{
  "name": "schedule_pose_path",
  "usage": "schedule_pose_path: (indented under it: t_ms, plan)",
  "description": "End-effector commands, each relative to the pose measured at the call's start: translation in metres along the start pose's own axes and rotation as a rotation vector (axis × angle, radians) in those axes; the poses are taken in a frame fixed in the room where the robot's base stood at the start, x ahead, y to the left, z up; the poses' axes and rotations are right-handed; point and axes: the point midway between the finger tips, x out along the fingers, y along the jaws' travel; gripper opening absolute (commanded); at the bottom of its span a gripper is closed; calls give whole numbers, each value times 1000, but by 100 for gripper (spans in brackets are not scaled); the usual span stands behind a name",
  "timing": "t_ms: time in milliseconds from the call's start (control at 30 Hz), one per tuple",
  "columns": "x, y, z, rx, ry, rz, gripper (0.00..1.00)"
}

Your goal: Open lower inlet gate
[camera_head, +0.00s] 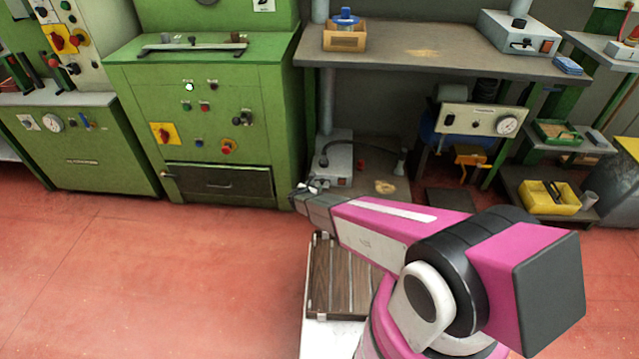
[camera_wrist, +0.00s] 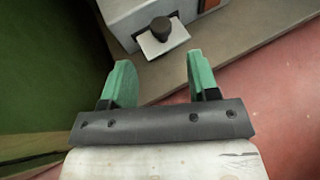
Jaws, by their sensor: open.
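A grey box (camera_head: 335,158) stands on the low shelf beside the green machine. In the wrist view the box (camera_wrist: 138,12) has a pale metal plate (camera_wrist: 152,46) with a black knob (camera_wrist: 160,29) on it, which looks like the lower inlet gate. Whether the plate is slid in or out is unclear. My gripper (camera_wrist: 157,72) is open and empty, its two green fingers spread. The knob lies beyond the fingertips, roughly between their lines, and appears apart from them. In the head view my gripper (camera_head: 306,192) is small and partly unclear, just in front of the box.
The green machine (camera_head: 215,110) stands close on the left, with a dark drawer front (camera_head: 220,182). The workbench (camera_head: 440,55) overhangs the low shelf and carries another grey box (camera_head: 518,36). A wooden-slatted surface (camera_head: 322,275) lies below my arm. Red floor at left is clear.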

Motion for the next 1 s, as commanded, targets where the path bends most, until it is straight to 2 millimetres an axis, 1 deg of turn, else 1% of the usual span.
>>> schedule_pose_path:
  t_ms: [33, 200, 400, 500, 600, 867, 900, 967, 1000]
  plan:
    - [13, 1, -1, 1, 0, -2, 55]
    - [44, 1, -1, 3, 0, -3, 55]
    - [70, 1, 0, 3, 0, -2, 55]
    - [78, 0, 0, 4, 0, -2, 55]
    - [82, 0, 1, 4, 0, -2, 55]
    - [82, 0, 1, 4, 0, -1, 55]
    - [82, 0, 1, 4, 0, -1, 51]
    - [82, 0, 1, 4, 0, -1, 32]
    - [82, 0, 1, 4, 0, -2, 19]
